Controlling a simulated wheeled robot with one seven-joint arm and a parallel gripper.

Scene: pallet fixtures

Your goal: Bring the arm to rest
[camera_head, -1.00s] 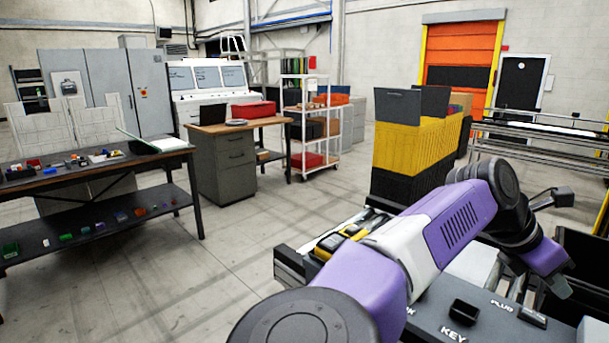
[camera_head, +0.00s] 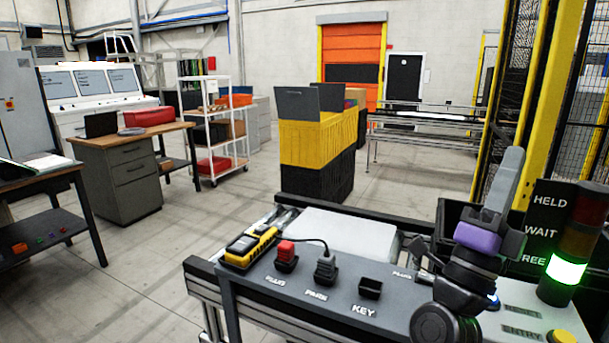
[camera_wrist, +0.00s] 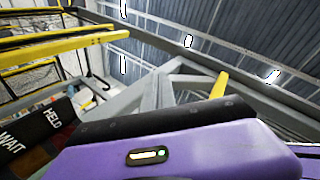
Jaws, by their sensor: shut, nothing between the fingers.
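My arm is folded at the right of the camera view from my body, above the right part of the grey panel (camera_head: 400,318). My gripper (camera_head: 514,155) points upward there, with a purple body, a black section and pale grey fingers close together. It is shut and empty, just left of the HELD / WAIT / FREE sign (camera_head: 548,228). In the wrist view, the purple body with a small lit indicator fills the bottom, and the grey fingers (camera_wrist: 178,65) appear to meet against the ceiling. The arm's lower links are partly cut off by the picture's bottom edge.
The signal tower (camera_head: 566,270) is lit green close right of my arm. The panel carries a yellow handheld device (camera_head: 248,246), a red plug (camera_head: 286,254), a black connector (camera_head: 325,268) and a KEY socket (camera_head: 370,287). A yellow-framed fence (camera_head: 532,115) stands behind. Open floor lies left.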

